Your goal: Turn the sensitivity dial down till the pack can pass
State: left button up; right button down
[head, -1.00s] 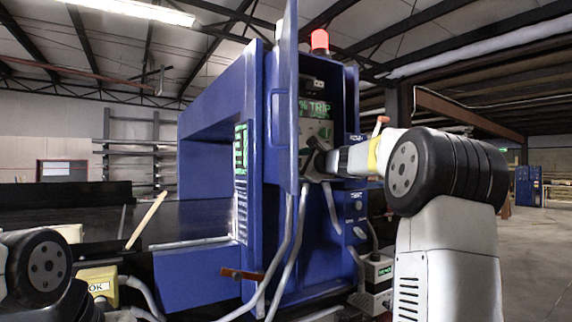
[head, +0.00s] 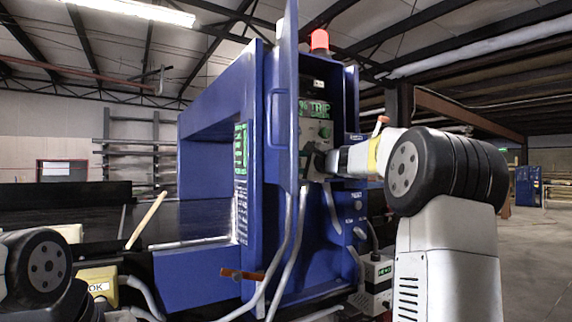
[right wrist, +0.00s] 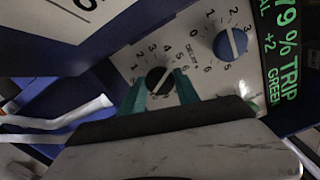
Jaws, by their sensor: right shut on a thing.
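A black dial (right wrist: 159,80) with a light pointer line sits on the grey control panel (right wrist: 130,62); small lettering by it seems to read DELAY. My right gripper (right wrist: 159,88) has its green fingers on either side of this dial, shut on it. A blue dial (right wrist: 229,44) with its own number scale is to the upper right, apart from the fingers. I cannot read which dial is labelled sensitivity. A green-lettered display (right wrist: 278,50) reads 79 % TRIP. In the head view my right gripper reaches the panel inside the blue cabinet, and the dials are mostly hidden. My left gripper is out of view.
The blue detector frame (head: 215,92) stands over the dark conveyor (head: 190,218). A red lamp (head: 320,40) glows on top. The upright cabinet door (head: 287,110) and grey cables (head: 290,240) are close left of my right gripper. A yellow OK box (head: 98,283) is at lower left.

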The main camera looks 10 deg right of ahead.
jog(key=n, duration=0.8)
jog(key=shift+f+n, duration=0.1)
jog(key=shift+n, duration=0.3)
dwell(0.4)
jog(key=c, duration=0.9)
grip_release()
jog(key=shift+s, duration=0.1)
jog(key=v, duration=0.7)
jog(key=shift+s+d, duration=0.15)
jog(key=shift+s, duration=0.15)
